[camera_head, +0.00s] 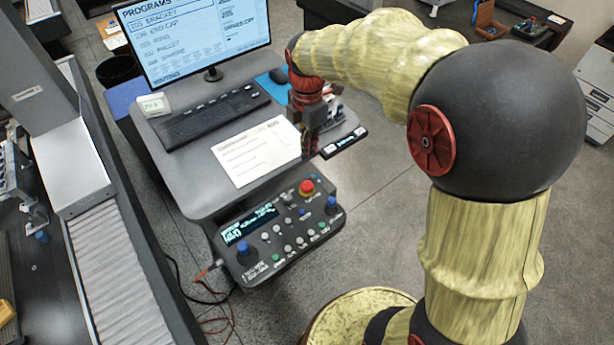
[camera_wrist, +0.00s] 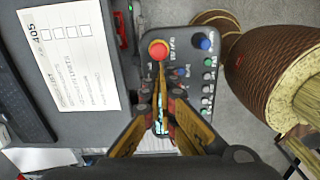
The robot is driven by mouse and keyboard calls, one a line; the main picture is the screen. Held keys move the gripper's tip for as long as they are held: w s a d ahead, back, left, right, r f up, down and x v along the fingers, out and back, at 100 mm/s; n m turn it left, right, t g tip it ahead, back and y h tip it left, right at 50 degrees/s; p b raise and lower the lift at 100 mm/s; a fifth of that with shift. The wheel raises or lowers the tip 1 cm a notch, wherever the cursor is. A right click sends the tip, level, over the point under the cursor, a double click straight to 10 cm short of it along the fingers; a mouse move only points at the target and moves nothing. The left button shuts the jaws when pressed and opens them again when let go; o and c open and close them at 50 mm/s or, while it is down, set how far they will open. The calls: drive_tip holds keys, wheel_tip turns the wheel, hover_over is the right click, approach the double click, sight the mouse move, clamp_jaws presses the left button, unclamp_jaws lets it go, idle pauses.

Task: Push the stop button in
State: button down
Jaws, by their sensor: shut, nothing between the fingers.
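The stop button (camera_head: 306,187) is a red mushroom cap on a yellow base, at the upper right of the dark control panel (camera_head: 262,262). In the wrist view the red cap (camera_wrist: 158,50) shows just beyond my fingertips. My gripper (camera_head: 311,150) points down above the right part of the grey desk, behind the panel in the head view, apart from the button. In the wrist view my gripper (camera_wrist: 161,68) has its fingers together with nothing between them. The lower part of the panel is hidden behind the fingers there.
The panel also carries blue knobs (camera_head: 332,204), several small buttons and a lit display (camera_head: 250,224). A paper sheet (camera_head: 256,150), a keyboard (camera_head: 213,116) and a monitor (camera_head: 195,38) are on the desk (camera_head: 205,190). A small black device (camera_head: 344,142) lies at the desk's right edge.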

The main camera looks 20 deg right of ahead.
sight(308, 185)
drive_tip(key=shift+w, duration=0.1)
idle(0.3)
wheel_tip(308, 185, down, 14)
drive_tip(key=shift+p, duration=0.35)
idle(0.3)
